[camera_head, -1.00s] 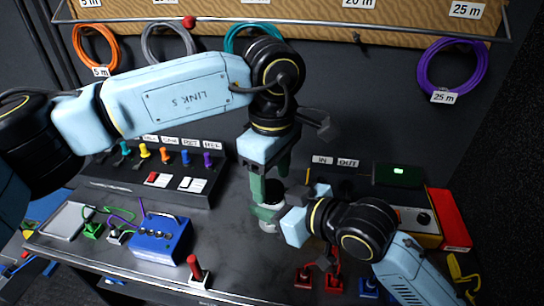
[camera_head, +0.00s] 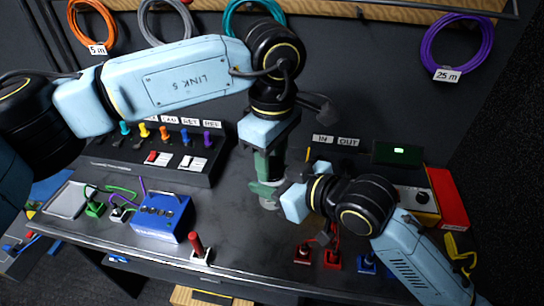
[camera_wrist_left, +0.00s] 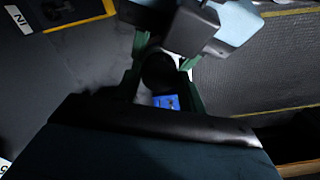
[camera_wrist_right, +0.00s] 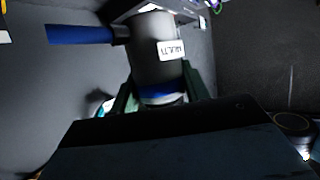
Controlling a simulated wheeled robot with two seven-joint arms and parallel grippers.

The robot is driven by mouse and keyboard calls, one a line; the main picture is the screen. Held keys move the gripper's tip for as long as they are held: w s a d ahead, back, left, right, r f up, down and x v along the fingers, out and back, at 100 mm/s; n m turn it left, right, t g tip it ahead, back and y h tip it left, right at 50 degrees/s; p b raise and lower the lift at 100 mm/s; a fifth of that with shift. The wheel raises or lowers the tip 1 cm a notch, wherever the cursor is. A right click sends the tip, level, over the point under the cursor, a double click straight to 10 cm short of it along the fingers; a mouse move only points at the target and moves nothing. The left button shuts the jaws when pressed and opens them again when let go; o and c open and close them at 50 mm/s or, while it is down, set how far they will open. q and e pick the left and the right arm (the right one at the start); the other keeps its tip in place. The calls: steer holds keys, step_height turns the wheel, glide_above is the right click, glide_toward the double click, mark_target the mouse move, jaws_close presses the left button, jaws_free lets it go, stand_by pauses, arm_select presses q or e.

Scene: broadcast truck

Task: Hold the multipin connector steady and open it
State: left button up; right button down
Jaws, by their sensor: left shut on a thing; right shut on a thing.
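The multipin connector shows in the right wrist view as an upright grey cylinder (camera_wrist_right: 153,50) with a MULTI label, a blue band low down and a blue lever (camera_wrist_right: 80,34) sticking out left. My right gripper (camera_wrist_right: 155,97) is shut on this body from the side. In the head view my left gripper (camera_head: 268,172) points down over the connector from above, shut on its dark top part. In the left wrist view that dark round part (camera_wrist_left: 158,72) sits between the green fingers, with a blue piece (camera_wrist_left: 166,102) beside it. In the head view the grippers mostly hide the connector.
A blue box (camera_head: 162,217) and a red-handled switch (camera_head: 198,250) stand on the bench to the left. Red and blue connectors (camera_head: 333,258) stand at the front right. A button panel (camera_head: 150,158) and a yellow-red unit (camera_head: 430,203) stand behind. Coiled cables hang on the wall.

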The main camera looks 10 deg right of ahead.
arm_select(q)
steer(key=n, duration=0.5)
steer(key=shift+n, duration=0.3)
steer(key=n, duration=0.4)
steer(key=o, duration=1.1)
steer(key=shift+c, duration=0.2)
steer(key=shift+s, duration=0.1)
steer(key=shift+s+d+r, duration=0.1)
steer(key=shift+d, duration=0.05)
steer(key=shift+r, duration=2.3)
